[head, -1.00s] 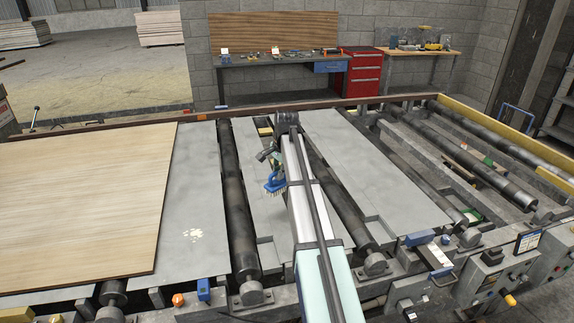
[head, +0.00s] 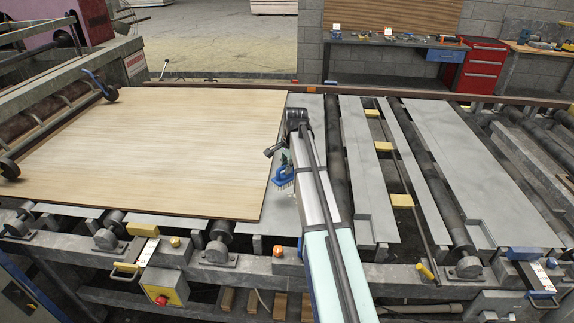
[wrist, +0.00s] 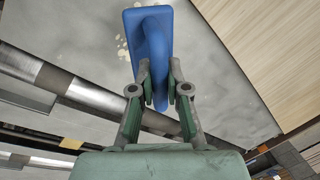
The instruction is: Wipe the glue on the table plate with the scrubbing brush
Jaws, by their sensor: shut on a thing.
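My gripper (head: 284,160) is shut on the handle of the blue scrubbing brush (head: 284,175), whose bristles point down. In the wrist view my gripper (wrist: 157,77) holds the blue brush (wrist: 150,35) above the grey table plate (wrist: 225,95). Pale glue spots (wrist: 123,48) lie on the plate, just left of the brush and partly behind it. In the head view the brush is over the plate close to the veneer's right edge, and the arm and brush hide most of the glue. I cannot tell whether the bristles touch the plate.
A large veneer sheet (head: 160,145) lies left of the brush. A dark roller (head: 340,165) runs to the right of the plate, followed by more grey plates (head: 440,130) and gaps with yellow blocks. A tool bench (head: 390,42) and red cabinet (head: 481,68) stand behind.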

